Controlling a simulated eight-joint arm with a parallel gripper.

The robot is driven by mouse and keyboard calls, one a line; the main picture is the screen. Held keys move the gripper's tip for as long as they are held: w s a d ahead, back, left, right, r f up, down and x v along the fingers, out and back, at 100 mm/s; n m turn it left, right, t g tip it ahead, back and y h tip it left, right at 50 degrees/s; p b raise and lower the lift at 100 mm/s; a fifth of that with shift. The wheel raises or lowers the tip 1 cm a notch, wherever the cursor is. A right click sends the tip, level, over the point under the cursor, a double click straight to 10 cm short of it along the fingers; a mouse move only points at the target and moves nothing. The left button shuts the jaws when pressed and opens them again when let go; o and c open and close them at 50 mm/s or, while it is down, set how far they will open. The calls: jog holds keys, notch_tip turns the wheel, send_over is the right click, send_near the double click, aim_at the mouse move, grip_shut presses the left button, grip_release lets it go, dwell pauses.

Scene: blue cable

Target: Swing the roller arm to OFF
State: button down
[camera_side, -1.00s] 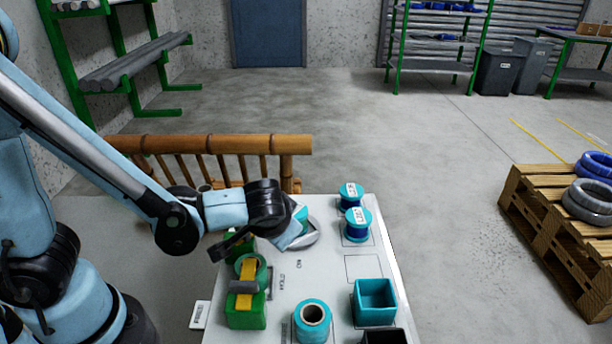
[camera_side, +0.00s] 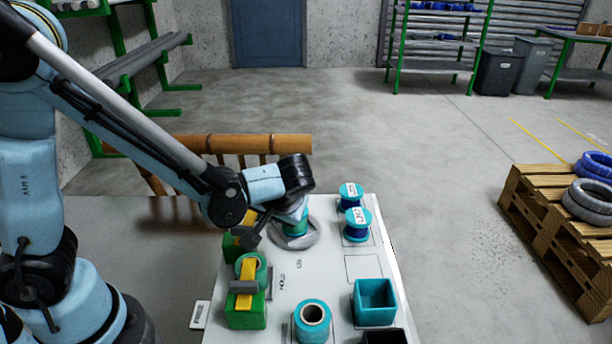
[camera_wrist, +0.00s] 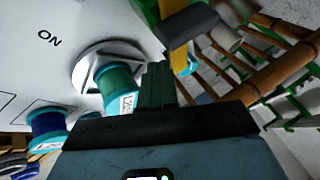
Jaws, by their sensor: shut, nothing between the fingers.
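A white panel (camera_side: 330,260) carries an ON label, readable in the wrist view (camera_wrist: 48,38), and a round grey base (camera_side: 312,238) with a green spool with teal flanges (camera_wrist: 118,85) on it. Left of it stand green blocks (camera_side: 245,312) with yellow arms (camera_side: 247,288) and a grey roller (camera_side: 243,287); which is the roller arm I cannot tell. Another yellow arm (camera_wrist: 177,58) shows in the wrist view. My gripper (camera_side: 250,242) is over the panel, between the base and the far green block. In the wrist view its dark fingers (camera_wrist: 157,85) are shut and empty, beside the spool.
A teal spool (camera_side: 312,323) and a teal open box (camera_side: 375,304) stand at the near side. Two blue spools (camera_side: 356,224) stand at the right edge. A bamboo railing (camera_side: 220,144) runs behind the panel. The panel's middle is clear.

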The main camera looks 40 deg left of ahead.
jog(key=shift+s+a, duration=0.1)
jog(key=shift+a, duration=0.6)
jog(key=shift+r, duration=0.1)
dwell(0.4)
jog(key=v, duration=1.2)
jog(key=shift+s+a, duration=0.1)
jog(key=a+m+h, duration=0.1)
jog(key=h, duration=0.1)
jog(key=s+a+f+m+t+h, duration=0.1)
jog(key=a+m, duration=0.1)
jog(key=s+a+m+t+h, duration=0.1)
jog(key=a+h, duration=0.1)
jog(key=shift+s+f+h, duration=0.1)
jog(key=shift+f+h, duration=0.2)
jog(key=shift+f, duration=0.05)
jog(key=shift+s+a+m+t+h, duration=0.15)
jog(key=shift+a+m+t+h, duration=0.45)
jog(key=shift+t, duration=0.4)
jog(key=shift+a+m+t, duration=0.2)
jog(key=shift+m+t, duration=0.2)
jog(key=shift+t, duration=0.1)
